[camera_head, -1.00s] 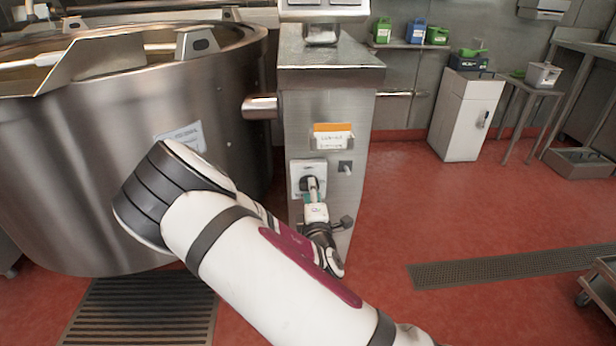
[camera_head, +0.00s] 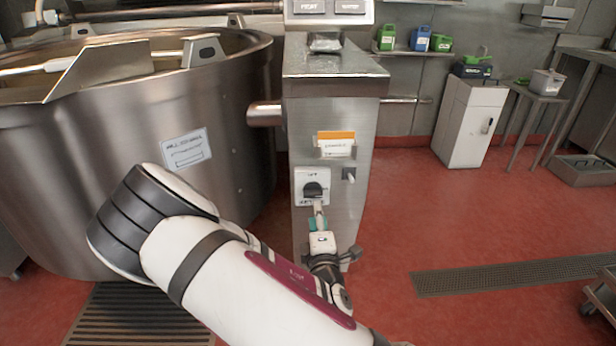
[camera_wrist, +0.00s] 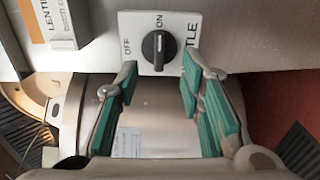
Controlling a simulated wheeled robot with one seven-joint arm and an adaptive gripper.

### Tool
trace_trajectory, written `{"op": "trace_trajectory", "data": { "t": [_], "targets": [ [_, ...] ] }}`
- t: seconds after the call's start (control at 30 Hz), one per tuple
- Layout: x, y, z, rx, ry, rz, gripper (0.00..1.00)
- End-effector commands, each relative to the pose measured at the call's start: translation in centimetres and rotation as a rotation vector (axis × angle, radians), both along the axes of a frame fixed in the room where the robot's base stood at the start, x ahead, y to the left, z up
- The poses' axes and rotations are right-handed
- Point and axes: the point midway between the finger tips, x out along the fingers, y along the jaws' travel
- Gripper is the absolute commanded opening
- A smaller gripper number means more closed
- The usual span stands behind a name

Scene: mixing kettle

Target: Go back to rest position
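My gripper (camera_head: 319,216) is just below the black rotary switch (camera_head: 313,189) on the steel control pedestal (camera_head: 332,110). In the wrist view my gripper (camera_wrist: 160,85) has its two green-padded fingers apart, with nothing between them. The switch (camera_wrist: 158,47) lies beyond the fingertips, on a white plate marked OFF and ON, with a label partly reading "TLE". Its white pointer line is toward ON. A gap shows between the fingers and the knob.
The large steel kettle (camera_head: 120,140) stands left of the pedestal. An orange-and-white label holder (camera_head: 336,144) sits above the switch. A white cabinet (camera_head: 468,122) stands at the back right.

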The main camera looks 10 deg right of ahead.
Motion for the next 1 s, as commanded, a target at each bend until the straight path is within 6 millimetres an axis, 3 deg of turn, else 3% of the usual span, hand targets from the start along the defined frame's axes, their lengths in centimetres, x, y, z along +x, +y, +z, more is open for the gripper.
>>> {"op": "trace_trajectory", "data": {
  "t": [0.17, 0.3, 0.57, 0.77, 1.0],
  "targets": [
    [0.3, -1.4, -0.3, 0.123, 0.069, -0.078, 0.35],
    [0.1, -3.1, -0.9, 0.34, 0.195, -0.204, 0.35],
    [-2.2, -3.5, -0.8, 0.749, 0.447, -0.393, 0.35],
    [-5.1, -2.3, 1.5, 1.008, 0.627, -0.485, 0.35],
    [-10.2, -1.0, 6.3, 1.229, 0.829, -0.563, 0.35]
  ]
}}
